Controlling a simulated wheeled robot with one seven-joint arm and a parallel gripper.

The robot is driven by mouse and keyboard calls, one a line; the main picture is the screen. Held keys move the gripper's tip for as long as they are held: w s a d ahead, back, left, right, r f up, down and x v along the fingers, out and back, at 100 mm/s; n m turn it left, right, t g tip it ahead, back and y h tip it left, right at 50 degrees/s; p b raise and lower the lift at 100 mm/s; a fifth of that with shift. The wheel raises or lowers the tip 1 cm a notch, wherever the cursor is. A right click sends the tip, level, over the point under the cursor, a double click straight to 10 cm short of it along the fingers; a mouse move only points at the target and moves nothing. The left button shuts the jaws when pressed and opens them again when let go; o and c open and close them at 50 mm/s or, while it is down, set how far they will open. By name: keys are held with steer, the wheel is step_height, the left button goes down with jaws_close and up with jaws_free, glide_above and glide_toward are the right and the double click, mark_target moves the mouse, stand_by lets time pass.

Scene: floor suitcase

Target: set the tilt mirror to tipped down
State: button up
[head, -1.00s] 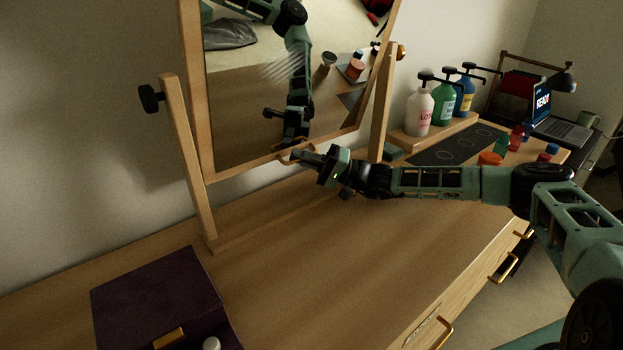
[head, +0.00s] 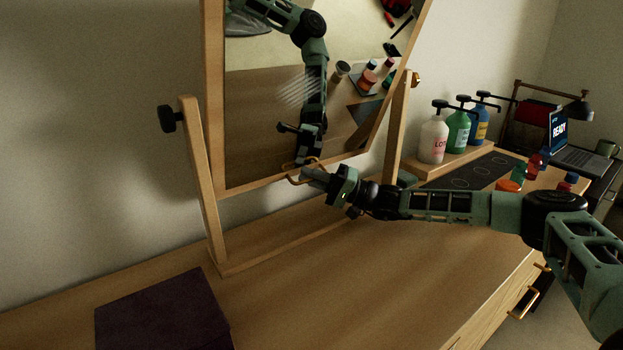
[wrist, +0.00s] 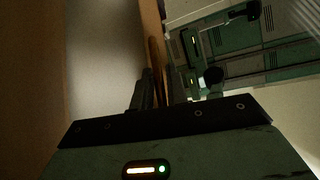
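The tilt mirror (head: 276,100) stands on the dresser. It is a wood-framed pane hung between two posts, with a black knob (head: 167,119) at the left post. Its lower edge carries a thin brass pull (head: 297,180). My gripper (head: 312,174) is at this pull, just in front of the lower frame. In the wrist view, my gripper's two fingers (wrist: 158,90) sit close together with the pull (wrist: 155,55) running between them, so it looks shut on the pull. The exact contact is dark. The mirror's top edge is out of view.
A dark purple box (head: 160,318) lies at the front left of the dresser top (head: 330,290). Pump bottles (head: 458,135) stand on a raised shelf to the right, by a dark mat (head: 475,170) and small jars. The dresser top below my forearm is clear.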

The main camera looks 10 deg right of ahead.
steer(key=shift+f, duration=0.1)
steer(key=shift+s+d+f, duration=0.1)
steer(key=shift+d+f, duration=0.05)
steer(key=shift+d, duration=0.2)
steer(key=s+d+b, duration=0.3)
steer(key=s+d, duration=0.2)
steer(key=d, duration=0.8)
steer(key=shift+d+f, duration=0.15)
steer(key=shift+f, duration=0.05)
